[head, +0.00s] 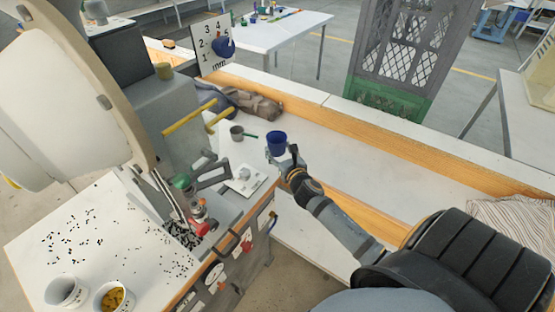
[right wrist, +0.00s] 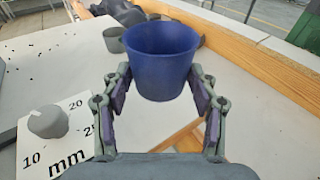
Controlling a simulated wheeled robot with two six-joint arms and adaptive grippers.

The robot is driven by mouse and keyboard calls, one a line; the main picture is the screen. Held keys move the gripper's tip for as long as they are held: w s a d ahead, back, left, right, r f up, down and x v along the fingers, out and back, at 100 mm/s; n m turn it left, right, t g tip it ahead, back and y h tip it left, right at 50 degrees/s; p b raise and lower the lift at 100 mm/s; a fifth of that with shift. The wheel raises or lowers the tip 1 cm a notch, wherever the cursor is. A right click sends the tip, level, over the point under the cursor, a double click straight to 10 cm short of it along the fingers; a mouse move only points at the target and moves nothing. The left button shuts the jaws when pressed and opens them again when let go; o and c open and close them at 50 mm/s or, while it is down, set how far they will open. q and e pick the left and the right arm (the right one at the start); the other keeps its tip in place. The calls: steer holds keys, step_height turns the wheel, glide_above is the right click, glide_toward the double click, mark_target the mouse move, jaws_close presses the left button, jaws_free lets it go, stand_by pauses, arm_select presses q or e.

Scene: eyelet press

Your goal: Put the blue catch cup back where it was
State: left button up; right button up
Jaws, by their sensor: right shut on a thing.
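The blue catch cup (head: 277,142) is upright and looks held above the pale bench top. My right gripper (head: 284,157) is shut on it. In the right wrist view the blue cup (right wrist: 161,60) sits between the two fingers (right wrist: 160,98), with its open rim up. The cup's inside is only partly visible, and its contents cannot be told. The press (head: 190,205), with red and green parts, stands left of the cup. My left gripper does not show in either view.
A grey cup (head: 237,132) stands behind and left of the blue cup. A white dial plate (right wrist: 60,140) with a grey knob lies left of the gripper. Two white tubs (head: 65,292) stand at lower left near scattered dark bits. Pale bench (head: 345,150) right of the cup is clear.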

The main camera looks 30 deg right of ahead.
steer(key=shift+w+d+f, duration=0.1)
steer(key=shift+w+f, duration=0.45)
steer(key=shift+f, duration=0.15)
steer(key=shift+w+f+b, duration=0.2)
steer(key=shift+f+b, duration=0.6)
steer(key=shift+f, duration=0.95)
steer(key=shift+f, duration=0.1)
steer(key=o, duration=1)
steer(key=shift+o, duration=0.2)
steer(key=b+v, duration=0.1)
steer(key=v, duration=1.1)
steer(key=shift+b, duration=0.4)
